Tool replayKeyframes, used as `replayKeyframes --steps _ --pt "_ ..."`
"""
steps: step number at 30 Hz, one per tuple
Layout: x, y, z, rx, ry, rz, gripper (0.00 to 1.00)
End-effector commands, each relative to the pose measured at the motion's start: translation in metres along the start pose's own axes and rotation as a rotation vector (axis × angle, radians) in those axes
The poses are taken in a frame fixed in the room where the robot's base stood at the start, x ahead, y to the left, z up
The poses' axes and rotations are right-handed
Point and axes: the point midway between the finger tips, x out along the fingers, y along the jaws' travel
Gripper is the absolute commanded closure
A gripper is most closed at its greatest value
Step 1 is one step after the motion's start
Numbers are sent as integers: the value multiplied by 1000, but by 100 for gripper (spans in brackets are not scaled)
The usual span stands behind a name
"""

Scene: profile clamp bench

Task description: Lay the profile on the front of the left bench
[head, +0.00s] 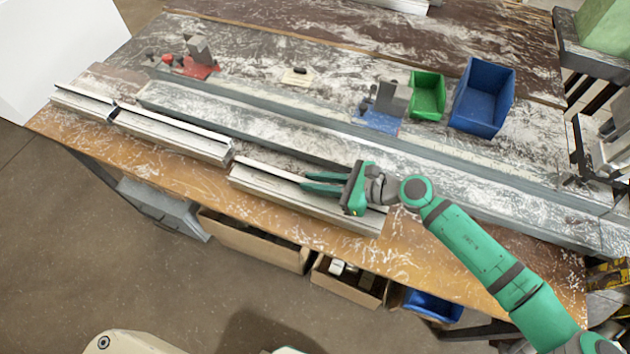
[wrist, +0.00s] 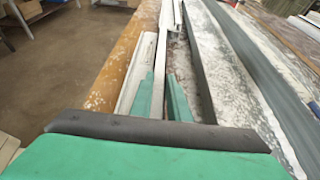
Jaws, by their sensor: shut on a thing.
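The bench (head: 420,235) has a worn wooden front strip. My gripper (head: 312,181), with green fingers, is shut on a narrow pale profile (head: 262,168) near the bench front, right of its middle. In the wrist view the profile (wrist: 160,75) runs lengthwise away between the two green fingers (wrist: 160,98). It lies along the line of the bench front, just over or on a wider silver rail (head: 285,195). I cannot tell whether it touches the rail. The gripper hides part of the profile.
More silver rails (head: 170,138) lie end to end along the front, to the left. A long grey beam (head: 270,125) runs behind them. A red clamp (head: 190,66), a blue clamp (head: 382,110), a green bin (head: 428,95) and a blue bin (head: 482,98) stand farther back.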

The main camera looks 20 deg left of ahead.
Motion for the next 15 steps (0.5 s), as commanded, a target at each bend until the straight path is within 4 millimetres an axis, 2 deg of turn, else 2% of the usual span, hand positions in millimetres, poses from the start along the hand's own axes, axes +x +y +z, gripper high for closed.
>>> replayKeyframes --steps 9,10,12,15 --pt "1 0 -2 0 -3 -1 100" --pt "2 0 -4 0 0 0 82" --pt "1 0 -3 0 0 0 66" --pt "1 0 -3 0 0 0 66"
